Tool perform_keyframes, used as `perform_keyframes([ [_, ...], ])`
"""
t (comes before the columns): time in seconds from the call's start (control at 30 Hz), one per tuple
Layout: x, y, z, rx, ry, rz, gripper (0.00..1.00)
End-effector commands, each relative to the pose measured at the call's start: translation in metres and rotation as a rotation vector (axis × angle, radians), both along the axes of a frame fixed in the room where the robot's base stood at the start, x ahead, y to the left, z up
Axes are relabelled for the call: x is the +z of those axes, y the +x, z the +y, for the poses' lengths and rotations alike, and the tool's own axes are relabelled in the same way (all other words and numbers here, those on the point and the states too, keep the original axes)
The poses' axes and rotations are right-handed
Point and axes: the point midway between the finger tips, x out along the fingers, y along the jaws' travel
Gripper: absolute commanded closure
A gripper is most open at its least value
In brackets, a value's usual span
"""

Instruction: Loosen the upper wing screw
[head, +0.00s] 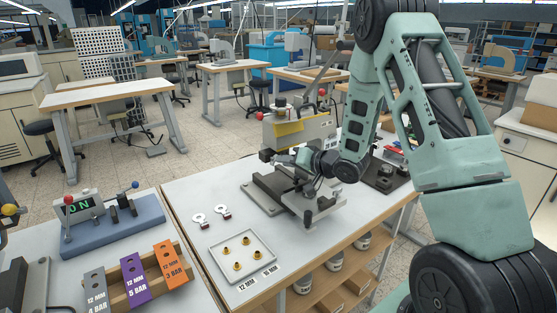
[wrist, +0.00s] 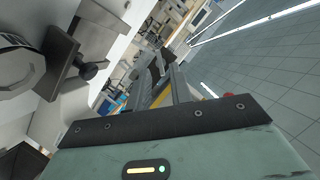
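The stamping press (head: 312,127) stands on the white table, with a yellow panel on its body and red ball knobs. My gripper (head: 285,158) is in front of the press, below the yellow panel, and is small and partly hidden by my arm. In the wrist view the gripper (wrist: 168,80) shows two dark fingers with a gap between them and nothing clearly held. A dark knob (wrist: 88,71) on a grey block shows at the left of that view, apart from the fingers. I cannot make out the upper wing screw for certain.
A metal tray (head: 221,267) with several brass pieces lies at the table's front. Two small tagged pieces (head: 222,212) lie behind it. Orange, purple and grey labelled blocks (head: 136,276) and a blue device (head: 120,226) reading ON are at the left. Dark parts (head: 385,178) lie right of the press.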

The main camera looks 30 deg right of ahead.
Motion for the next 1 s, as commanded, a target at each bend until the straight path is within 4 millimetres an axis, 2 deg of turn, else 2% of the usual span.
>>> perform_keyframes([
  [0.1,-0.005,0.017,0.006,0.002,0.000,0.001,0.78],
  [0.23,-0.008,0.028,0.009,0.003,0.001,0.000,0.78],
  [0.6,-0.011,0.033,0.010,0.000,0.001,0.001,0.78],
  [0.63,-0.011,0.033,0.010,0.001,0.000,0.001,0.81],
  [0.7,-0.011,0.033,0.010,0.001,0.000,0.001,1.00],
  [1.0,-0.011,0.033,0.010,0.001,-0.013,0.000,1.00],
])
